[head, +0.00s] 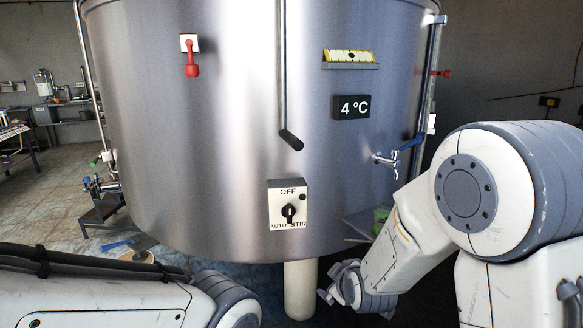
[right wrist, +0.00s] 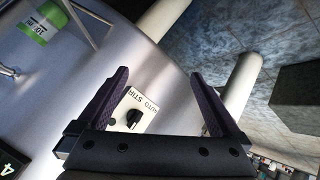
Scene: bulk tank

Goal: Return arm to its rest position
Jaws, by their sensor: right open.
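My right arm (head: 480,190) reaches in from the right of the head view, bent down toward the lower middle. My right gripper (right wrist: 160,74) is open in the right wrist view, with its two dark fingers spread and nothing held between them. The white switch plate (head: 288,205) is on the tank front, marked OFF, AUTO and STIR, with a black knob; it also shows between the fingers in the right wrist view (right wrist: 145,107), apart from them. My left arm (head: 100,295) lies low at the left; its gripper is out of view.
The large steel tank (head: 230,120) fills the middle, with a red-handled valve (head: 191,62), a 4 °C display (head: 351,106) and a tap (head: 386,160). A pale tank leg (head: 300,288) stands close to my right wrist.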

